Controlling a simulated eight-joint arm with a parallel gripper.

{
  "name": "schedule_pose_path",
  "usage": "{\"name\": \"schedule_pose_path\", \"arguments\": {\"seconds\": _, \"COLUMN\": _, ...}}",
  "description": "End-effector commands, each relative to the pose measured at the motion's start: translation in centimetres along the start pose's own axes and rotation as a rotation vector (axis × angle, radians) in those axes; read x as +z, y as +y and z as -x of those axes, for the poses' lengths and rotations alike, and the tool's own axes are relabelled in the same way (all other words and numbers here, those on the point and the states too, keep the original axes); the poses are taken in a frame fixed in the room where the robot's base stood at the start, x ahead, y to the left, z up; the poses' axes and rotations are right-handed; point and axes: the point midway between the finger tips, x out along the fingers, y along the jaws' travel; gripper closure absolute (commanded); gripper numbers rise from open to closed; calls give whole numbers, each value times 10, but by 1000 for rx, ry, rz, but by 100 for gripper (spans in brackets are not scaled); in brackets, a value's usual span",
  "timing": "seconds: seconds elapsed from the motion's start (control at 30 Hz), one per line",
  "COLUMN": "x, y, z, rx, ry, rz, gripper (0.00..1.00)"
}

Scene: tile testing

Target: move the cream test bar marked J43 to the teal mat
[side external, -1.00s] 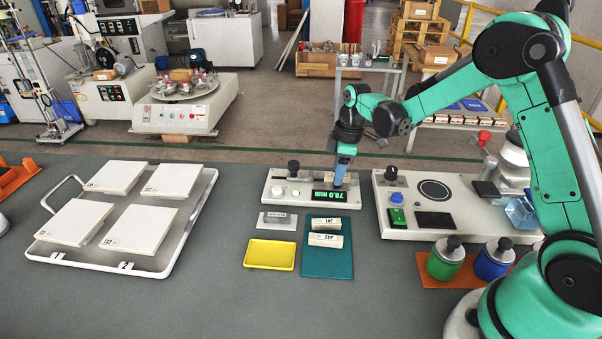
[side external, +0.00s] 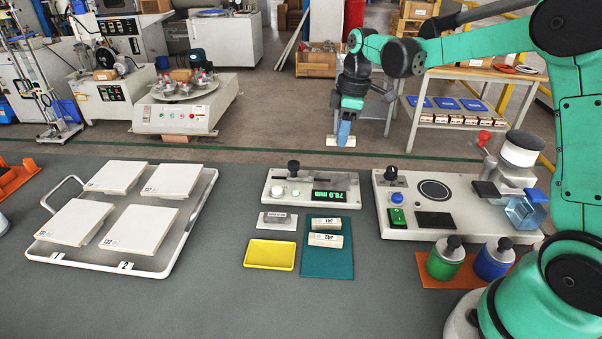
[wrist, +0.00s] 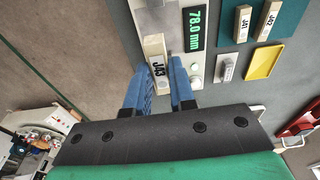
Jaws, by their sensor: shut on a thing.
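The cream test bar marked J43 (wrist: 156,60) is between the blue fingers of my gripper (wrist: 160,83) in the wrist view, with its label readable. In the side view my gripper (side external: 343,135) is shut on the bar (side external: 332,141) and holds it in the air above and behind the measuring device (side external: 283,189). The device's green display reads 78.0 mm. The teal mat (side external: 327,263) lies in front of the device. Two cream bars, J41 (side external: 326,223) and J42 (side external: 325,240), lie on its far part; its near part is bare.
A yellow tray (side external: 269,254) and a small grey block on a light plate (side external: 277,221) are left of the mat. A white rack (side external: 184,235) with cream tiles stands further left. A control panel unit (side external: 436,218) and green and blue jars are to the right.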

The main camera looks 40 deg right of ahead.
Motion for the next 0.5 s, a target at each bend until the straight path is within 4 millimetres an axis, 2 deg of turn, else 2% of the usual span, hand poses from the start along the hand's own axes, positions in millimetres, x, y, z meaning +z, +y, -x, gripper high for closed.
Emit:
{"name": "schedule_pose_path", "arguments": {"seconds": 0.03, "x": -2, "y": 0, "z": 16, "rx": 0, "ry": 0, "rz": 0, "gripper": 100}}
{"name": "schedule_pose_path", "arguments": {"seconds": 0.2, "x": -7, "y": 0, "z": 58, "rx": 0, "ry": 0, "rz": 0, "gripper": 100}}
{"name": "schedule_pose_path", "arguments": {"seconds": 0.33, "x": -10, "y": 0, "z": 82, "rx": 0, "ry": 0, "rz": 0, "gripper": 100}}
{"name": "schedule_pose_path", "arguments": {"seconds": 0.5, "x": -13, "y": 0, "z": 100, "rx": 0, "ry": 0, "rz": 0, "gripper": 100}}
